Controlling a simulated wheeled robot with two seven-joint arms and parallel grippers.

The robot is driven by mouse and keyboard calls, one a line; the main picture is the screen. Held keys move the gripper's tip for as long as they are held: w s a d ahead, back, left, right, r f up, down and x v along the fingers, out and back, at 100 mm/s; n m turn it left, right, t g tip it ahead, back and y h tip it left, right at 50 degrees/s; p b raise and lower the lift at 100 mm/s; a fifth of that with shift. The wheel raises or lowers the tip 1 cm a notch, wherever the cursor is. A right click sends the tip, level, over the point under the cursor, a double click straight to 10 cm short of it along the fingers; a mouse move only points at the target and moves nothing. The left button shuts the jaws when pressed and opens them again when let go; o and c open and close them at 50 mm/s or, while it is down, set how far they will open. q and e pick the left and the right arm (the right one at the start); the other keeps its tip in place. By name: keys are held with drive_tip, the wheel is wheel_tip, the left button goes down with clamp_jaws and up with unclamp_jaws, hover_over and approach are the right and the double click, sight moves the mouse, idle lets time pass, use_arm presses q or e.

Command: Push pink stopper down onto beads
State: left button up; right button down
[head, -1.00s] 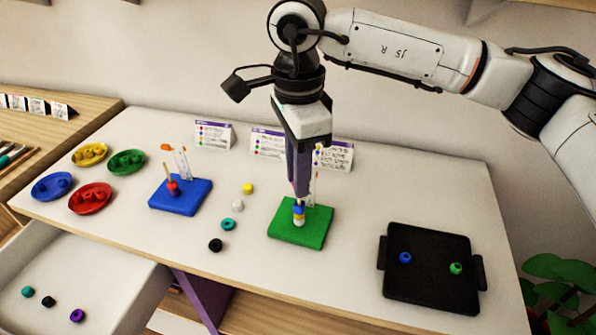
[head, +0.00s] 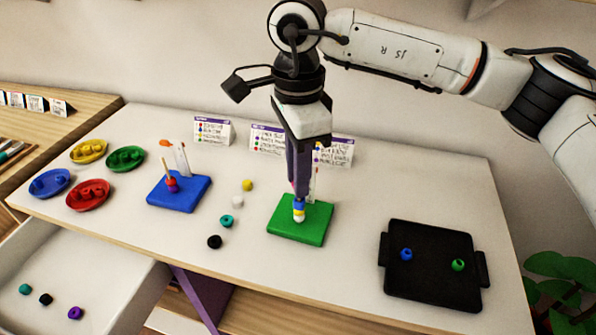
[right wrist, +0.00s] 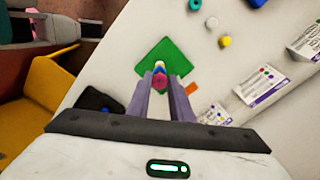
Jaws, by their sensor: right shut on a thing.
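The green board (head: 283,224) has a peg with a short stack of beads (head: 299,214) on it, with blue on top and yellow and white below. My right gripper (head: 297,191) points down over this stack. In the right wrist view its two purple fingers (right wrist: 162,88) are shut on the pink stopper (right wrist: 160,83), which is in line with the beads. Only a sliver of pink shows in the head view. I cannot tell whether the stopper touches the top bead. My left gripper is not in view.
A blue board (head: 187,199) with a red bead on its peg stands to the left. Loose beads, such as a black one (head: 214,242), lie between the boards. A black tray (head: 430,285) is at the right. Colored dishes (head: 70,199) are at the left. Cards (head: 213,131) stand behind.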

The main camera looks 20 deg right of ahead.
drive_tip(key=shift+f, duration=0.45)
drive_tip(key=shift+f+b, duration=0.9)
drive_tip(key=shift+b, duration=0.05)
drive_tip(key=c, duration=1.5)
unclamp_jaws()
